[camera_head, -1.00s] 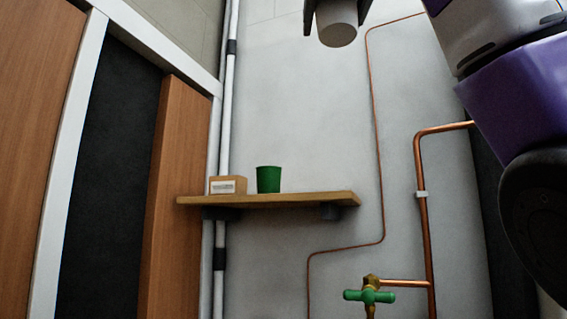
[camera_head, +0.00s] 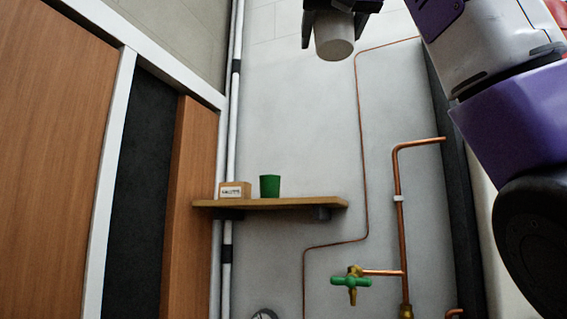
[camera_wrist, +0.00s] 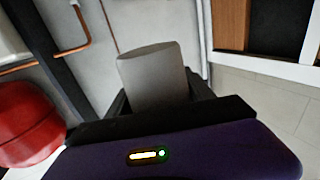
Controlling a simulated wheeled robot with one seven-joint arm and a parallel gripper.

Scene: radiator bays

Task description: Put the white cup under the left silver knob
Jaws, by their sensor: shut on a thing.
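The white cup (camera_head: 334,38) is held up at the top of the head view, in front of the wall. My gripper (camera_head: 336,14) is shut on it. The cup also fills the middle of the wrist view (camera_wrist: 153,75), between my dark fingers, and looks pale grey there. Its far side and the finger contacts are partly hidden. No silver knob can be made out in any view; the only tap in view has a green handle (camera_head: 351,281).
A wooden shelf (camera_head: 290,204) on the wall carries a small cardboard box (camera_head: 234,190) and a green cup (camera_head: 270,186). Copper pipes (camera_head: 400,220) run down the wall to its right. A red rounded vessel (camera_wrist: 28,123) is at left in the wrist view. Wooden panels (camera_head: 50,170) stand at left.

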